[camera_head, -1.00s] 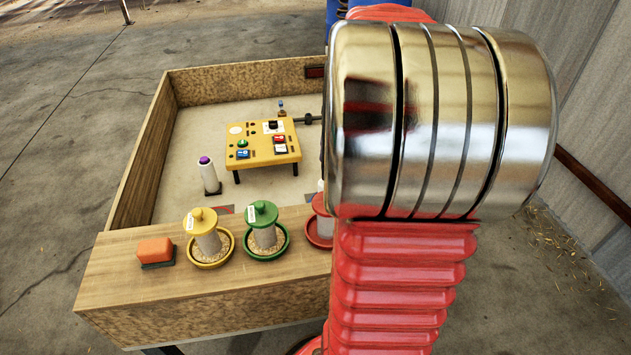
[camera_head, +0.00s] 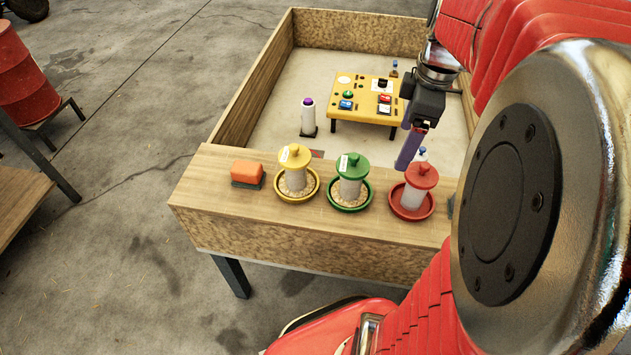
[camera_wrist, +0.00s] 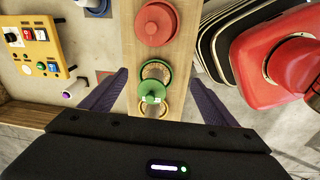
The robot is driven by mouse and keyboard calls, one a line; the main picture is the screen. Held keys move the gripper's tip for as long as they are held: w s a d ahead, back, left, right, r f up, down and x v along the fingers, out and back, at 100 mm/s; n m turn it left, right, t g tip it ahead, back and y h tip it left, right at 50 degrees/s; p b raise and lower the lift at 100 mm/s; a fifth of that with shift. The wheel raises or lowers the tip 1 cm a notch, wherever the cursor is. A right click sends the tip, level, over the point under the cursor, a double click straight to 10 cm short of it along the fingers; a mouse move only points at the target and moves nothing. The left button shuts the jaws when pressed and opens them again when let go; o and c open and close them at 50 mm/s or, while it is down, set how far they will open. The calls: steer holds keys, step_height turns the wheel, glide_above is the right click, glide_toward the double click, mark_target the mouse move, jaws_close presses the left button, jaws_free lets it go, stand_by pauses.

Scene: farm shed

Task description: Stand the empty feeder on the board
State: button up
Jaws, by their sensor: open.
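Three feeders with coloured lids stand in a row on a wooden ledge (camera_head: 240,218): a yellow one (camera_head: 296,178), a green one (camera_head: 350,183) and a red one (camera_head: 418,190). Grain shows in the yellow and green trays. None shows in the red tray, so the red feeder looks empty. In the wrist view the red lid (camera_wrist: 156,24) is at the top, the green lid (camera_wrist: 152,91) lower. My gripper (camera_head: 407,160) hangs behind and above the red feeder, its purple fingers (camera_wrist: 157,77) apart and empty. A yellow board (camera_head: 361,101) on legs stands in the pen behind.
An orange block (camera_head: 247,172) sits at the ledge's left. A white bottle with a purple cap (camera_head: 308,115) stands left of the yellow board. Another blue-capped bottle (camera_head: 422,153) is partly hidden behind the red feeder. Low wooden walls (camera_head: 250,95) enclose the pen.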

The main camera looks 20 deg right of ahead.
steer(key=s+a+m+t, duration=0.2)
steer(key=a+m, duration=0.3)
steer(key=a, duration=0.6)
steer(key=s+a+m+t, duration=0.2)
steer(key=a+m, duration=0.3)
steer(key=a, duration=0.6)
steer(key=shift+s+r, duration=0.25)
steer(key=shift+s, duration=0.35)
